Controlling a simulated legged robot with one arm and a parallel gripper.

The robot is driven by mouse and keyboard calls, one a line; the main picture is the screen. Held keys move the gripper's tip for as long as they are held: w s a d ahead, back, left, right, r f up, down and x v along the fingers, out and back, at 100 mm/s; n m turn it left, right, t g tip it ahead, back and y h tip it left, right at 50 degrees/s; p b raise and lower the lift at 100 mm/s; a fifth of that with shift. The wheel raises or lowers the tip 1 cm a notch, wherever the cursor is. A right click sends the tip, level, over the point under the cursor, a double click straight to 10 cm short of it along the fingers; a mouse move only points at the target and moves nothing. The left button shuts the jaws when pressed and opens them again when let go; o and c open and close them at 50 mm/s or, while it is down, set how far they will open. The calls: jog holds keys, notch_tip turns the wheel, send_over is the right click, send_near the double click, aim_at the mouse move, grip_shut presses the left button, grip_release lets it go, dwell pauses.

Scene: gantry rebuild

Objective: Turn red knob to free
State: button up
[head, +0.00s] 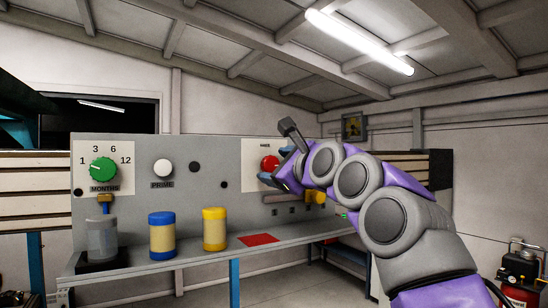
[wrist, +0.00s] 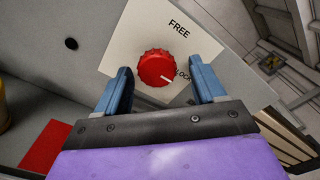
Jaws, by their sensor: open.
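The red knob (wrist: 157,67) is round with a ridged edge and sits on a pale plate (wrist: 119,50) on the grey panel. In the wrist view its white pointer mark aims toward the word LOCK, and the word FREE stands above it. In the head view the red knob (head: 269,163) is partly hidden by my arm. My gripper (wrist: 163,80) is open, its blue fingers on either side of the knob in the picture. Whether they touch it I cannot tell.
A green knob (head: 103,171) marked MONTHS and a white PRIME knob (head: 163,167) sit left on the panel. A blue-lidded jar (head: 162,234), a yellow-lidded jar (head: 214,230) and a red patch (head: 258,240) are on the shelf below. A red machine (head: 520,275) stands far right.

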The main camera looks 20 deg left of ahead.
jog(key=shift+w+a, duration=0.3)
jog(key=shift+a, duration=0.1)
jog(key=shift+a+f, duration=0.1)
jog(key=shift+a, duration=0.3)
jog(key=shift+d, duration=0.15)
jog(key=c, duration=1.1)
